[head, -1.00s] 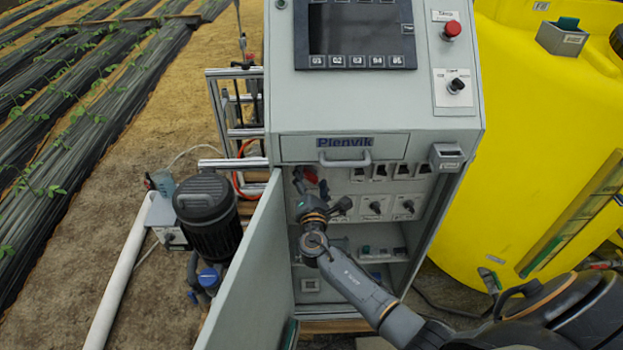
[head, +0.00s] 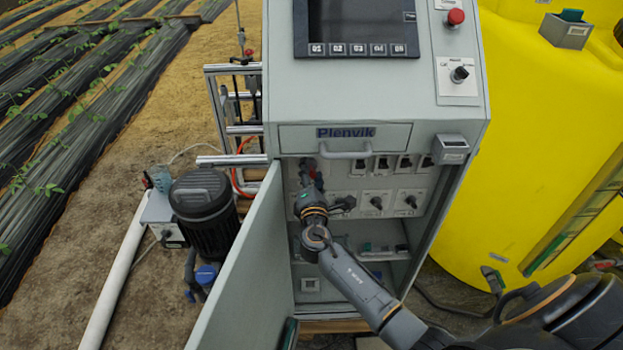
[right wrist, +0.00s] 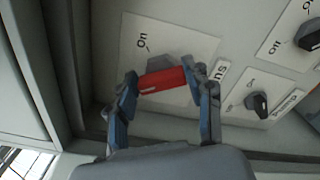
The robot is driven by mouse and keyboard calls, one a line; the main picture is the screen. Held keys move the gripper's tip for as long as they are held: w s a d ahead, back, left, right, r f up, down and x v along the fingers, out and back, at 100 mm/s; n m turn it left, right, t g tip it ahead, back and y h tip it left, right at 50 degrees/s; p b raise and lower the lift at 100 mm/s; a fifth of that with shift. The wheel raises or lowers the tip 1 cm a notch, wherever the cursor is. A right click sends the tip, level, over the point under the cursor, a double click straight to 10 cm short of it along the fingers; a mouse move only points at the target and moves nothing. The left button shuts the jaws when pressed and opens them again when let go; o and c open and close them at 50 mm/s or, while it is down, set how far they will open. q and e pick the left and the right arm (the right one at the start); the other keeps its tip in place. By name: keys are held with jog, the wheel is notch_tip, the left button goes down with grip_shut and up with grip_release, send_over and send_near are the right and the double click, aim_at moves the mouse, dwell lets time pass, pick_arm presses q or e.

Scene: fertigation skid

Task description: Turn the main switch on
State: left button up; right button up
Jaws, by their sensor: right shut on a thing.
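The main switch has a red handle (right wrist: 163,79) on a white plate (right wrist: 190,45) inside the open grey cabinet (head: 430,228). An "On" mark is printed on the plate, up and left of the handle in the right wrist view. My right gripper (right wrist: 166,82) has its two blue-grey fingers closed on the handle, one at each end. In the head view the right gripper (head: 312,180) reaches into the upper left of the cabinet; the handle is mostly hidden there. The handle's exact setting is hard to tell. My left gripper is not in view.
Black knobs (head: 376,203) on white plates sit right of the switch, with breakers (head: 383,164) above. The cabinet door (head: 243,262) stands open at left. A drawer handle (head: 346,154) lies just above the opening. A yellow tank (head: 550,120) stands at right.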

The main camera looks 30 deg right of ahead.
jog(key=m+b, duration=0.3)
jog(key=f+m+b, duration=0.1)
jog(key=m+b, duration=0.2)
jog(key=shift+m+b, duration=1.1)
jog(key=shift+m, duration=0.1)
jog(key=m+b, duration=0.2)
jog(key=m, duration=0.1)
jog(key=shift+f+m+b, duration=0.1)
jog(key=shift+m+b, duration=0.2)
jog(key=shift+a+m+b, duration=0.1)
jog(key=shift+m+b, duration=0.75)
jog(key=shift+m, duration=0.85)
jog(key=o, duration=1.1)
jog(key=shift+o, duration=0.2)
